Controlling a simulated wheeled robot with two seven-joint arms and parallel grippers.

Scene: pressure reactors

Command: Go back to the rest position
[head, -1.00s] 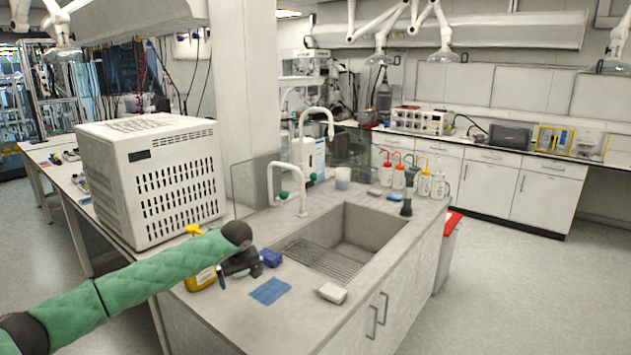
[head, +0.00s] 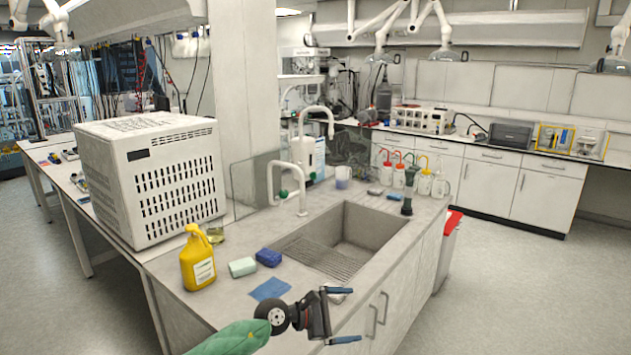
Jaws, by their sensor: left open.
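My left gripper (head: 342,315) is in the lower middle of the head view, in front of the sink counter's near edge. Its two blue-tipped fingers are spread apart and nothing is between them. My green-sleeved left arm comes in from the bottom edge. The gripper partly covers a white item on the counter behind it. My right gripper is not in view.
The sink counter (head: 209,307) carries a yellow bottle (head: 197,258), a pale green sponge (head: 242,267), a blue sponge (head: 268,257) and a blue cloth (head: 270,289). The sink (head: 345,240) and taps lie behind. A white vented box (head: 150,180) stands left. Floor at right is clear.

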